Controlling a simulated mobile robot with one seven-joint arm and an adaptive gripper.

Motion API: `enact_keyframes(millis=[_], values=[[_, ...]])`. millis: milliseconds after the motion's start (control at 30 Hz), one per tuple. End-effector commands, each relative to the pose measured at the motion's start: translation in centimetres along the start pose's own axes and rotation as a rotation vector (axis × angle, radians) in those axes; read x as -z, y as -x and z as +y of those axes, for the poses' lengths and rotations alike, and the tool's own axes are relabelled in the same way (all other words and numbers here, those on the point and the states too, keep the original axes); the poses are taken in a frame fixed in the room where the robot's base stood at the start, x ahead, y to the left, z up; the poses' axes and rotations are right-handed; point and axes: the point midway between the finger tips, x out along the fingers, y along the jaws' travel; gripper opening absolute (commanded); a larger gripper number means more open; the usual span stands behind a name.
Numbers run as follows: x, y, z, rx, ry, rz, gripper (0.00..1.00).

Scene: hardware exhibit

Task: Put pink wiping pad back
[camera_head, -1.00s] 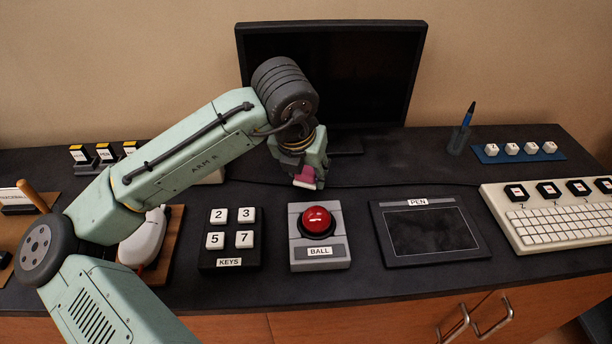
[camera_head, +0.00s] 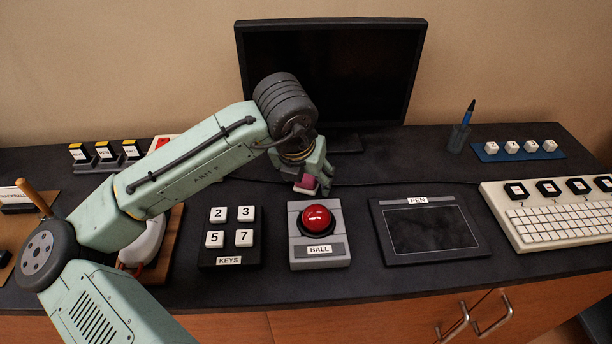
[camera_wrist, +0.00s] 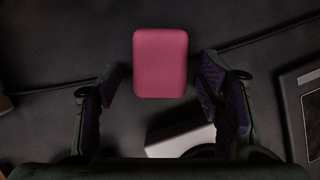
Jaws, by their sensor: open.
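The pink wiping pad (camera_wrist: 160,62) is a rounded block in the upper middle of the wrist view, over the dark desk. It lies between and slightly beyond the fingertips of my gripper (camera_wrist: 157,82). The fingers are open, with a visible gap on both sides of the pad. In the head view, the pad (camera_head: 306,183) shows small at the tips of my gripper (camera_head: 312,180), just behind the grey ball box. The fingers partly hide it there. I cannot tell whether it rests flat on the desk.
The grey ball box (camera_head: 320,262) with a red ball stands just in front of my gripper. The keys block (camera_head: 230,262) is to its left and the pen tablet (camera_head: 432,232) to its right. A monitor (camera_head: 335,75) stands behind. A dark cable crosses the desk nearby.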

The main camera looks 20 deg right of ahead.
Motion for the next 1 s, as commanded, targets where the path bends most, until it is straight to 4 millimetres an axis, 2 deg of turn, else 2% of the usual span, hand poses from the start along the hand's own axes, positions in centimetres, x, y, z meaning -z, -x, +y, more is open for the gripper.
enact_keyframes(millis=[267, 367, 700, 833, 1000], values=[[-0.2, 0.7, 0.0, -0.001, 0.0, -0.001, 0.61], [-0.2, 2.2, 0.0, -0.001, 0.0, -0.002, 0.61], [-0.2, 9.4, 0.0, -0.001, -0.001, -0.003, 0.61], [-0.2, 11.2, 0.0, -0.001, 0.001, -0.002, 0.61], [-0.1, 12.2, 0.0, -0.001, 0.001, -0.001, 0.61]])
